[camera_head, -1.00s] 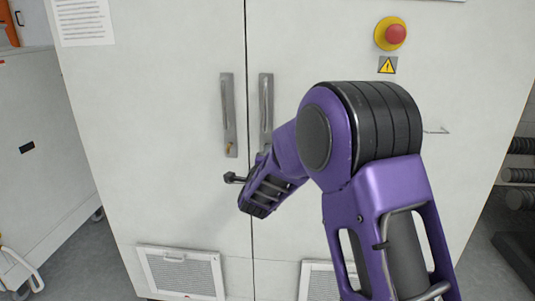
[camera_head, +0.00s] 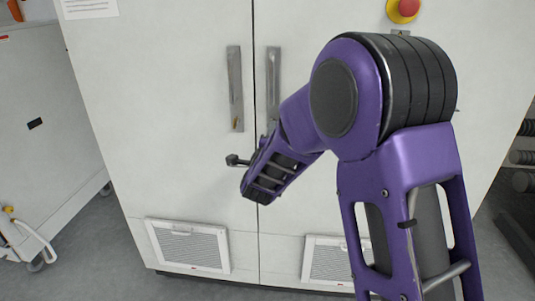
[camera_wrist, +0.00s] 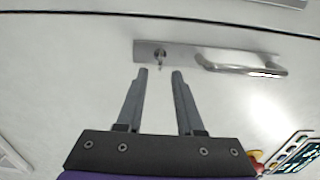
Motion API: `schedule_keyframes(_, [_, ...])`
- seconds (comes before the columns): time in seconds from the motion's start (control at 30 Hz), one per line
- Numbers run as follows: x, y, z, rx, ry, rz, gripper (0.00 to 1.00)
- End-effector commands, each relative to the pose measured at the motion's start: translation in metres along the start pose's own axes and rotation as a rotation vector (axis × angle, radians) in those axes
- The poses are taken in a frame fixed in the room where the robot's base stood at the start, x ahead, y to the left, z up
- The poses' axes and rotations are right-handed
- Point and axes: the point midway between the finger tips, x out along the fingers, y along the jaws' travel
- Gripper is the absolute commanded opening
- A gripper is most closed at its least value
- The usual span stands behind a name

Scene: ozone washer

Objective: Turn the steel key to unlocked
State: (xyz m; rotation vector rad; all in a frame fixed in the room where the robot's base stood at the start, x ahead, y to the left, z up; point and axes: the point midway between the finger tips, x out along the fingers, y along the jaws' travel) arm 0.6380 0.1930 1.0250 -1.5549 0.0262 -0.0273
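The steel key (camera_wrist: 160,57) shows in the wrist view at the lock on the left end of a steel handle plate (camera_wrist: 185,53). It is small, and its exact turn is hard to read. My gripper (camera_wrist: 161,74) is open and empty, with its two grey fingers apart. The fingertips point at the lock end of the plate, just below the key in the picture; I cannot tell the depth gap. In the head view the right door's plate (camera_head: 273,85) shows, but its lower end and my fingers are hidden behind my purple arm.
The left door has a similar plate (camera_head: 234,88) with a brass-coloured piece near its lower end. A red emergency button (camera_head: 407,8) is at upper right. Vents (camera_head: 188,246) sit low on the white doors.

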Motion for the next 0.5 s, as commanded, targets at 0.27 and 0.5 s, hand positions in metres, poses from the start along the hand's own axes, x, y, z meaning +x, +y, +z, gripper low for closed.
schedule_keyframes(0.27, [-0.071,0.0,0.001,-0.001,-0.004,0.001,0.36])
schedule_keyframes(0.5, [-0.117,0.0,0.001,0.0,-0.004,0.0,0.36])
